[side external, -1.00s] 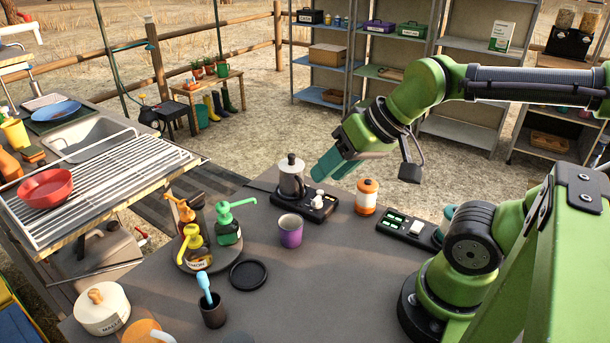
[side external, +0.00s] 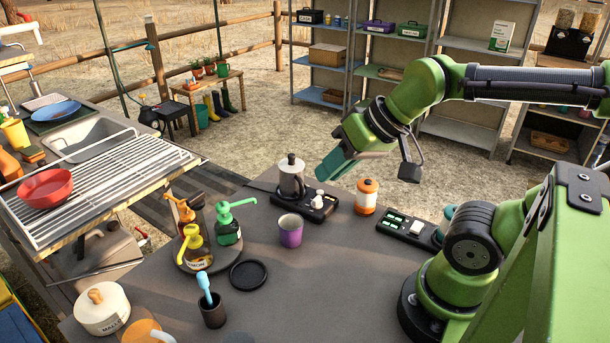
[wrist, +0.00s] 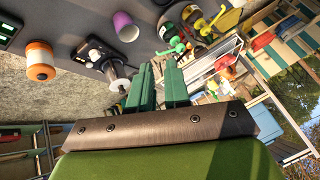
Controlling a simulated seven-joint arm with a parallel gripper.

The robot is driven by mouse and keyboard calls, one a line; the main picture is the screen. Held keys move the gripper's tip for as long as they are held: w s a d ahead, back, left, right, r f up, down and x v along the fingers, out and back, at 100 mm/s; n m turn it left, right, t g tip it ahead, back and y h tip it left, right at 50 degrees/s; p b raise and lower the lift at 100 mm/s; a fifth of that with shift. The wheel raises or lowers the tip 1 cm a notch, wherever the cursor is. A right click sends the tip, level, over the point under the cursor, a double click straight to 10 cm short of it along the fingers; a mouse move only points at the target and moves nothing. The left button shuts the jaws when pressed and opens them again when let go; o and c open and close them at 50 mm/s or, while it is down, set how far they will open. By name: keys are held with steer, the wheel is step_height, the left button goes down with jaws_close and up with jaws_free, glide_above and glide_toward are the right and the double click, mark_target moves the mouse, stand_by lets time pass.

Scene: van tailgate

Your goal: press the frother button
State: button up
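A black control panel (side external: 411,228) with green-lit keys and a pale raised key lies on the table near my base. I cannot tell which part is the frother button. A light-blue-topped tool (side external: 204,287) stands in a dark cup (side external: 213,312).
An orange-and-white canister (side external: 366,196) stands between the black unit and the panel. A purple cup (side external: 290,231), several pump bottles (side external: 228,226) and a black round lid (side external: 249,274) stand or lie to the left. The table's front middle is clear.

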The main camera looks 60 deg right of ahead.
jaws_close()
steer(key=shift+d, duration=0.1)
stand_by(1.3)
steer(key=m+t, duration=0.2)
steer(key=m, duration=1.9)
glide_above(323, 193)
step_height(323, 193, down, 11)
steer(key=shift+r, duration=0.15)
steer(key=shift+f, duration=4.45)
steer(key=shift+f, duration=0.1)
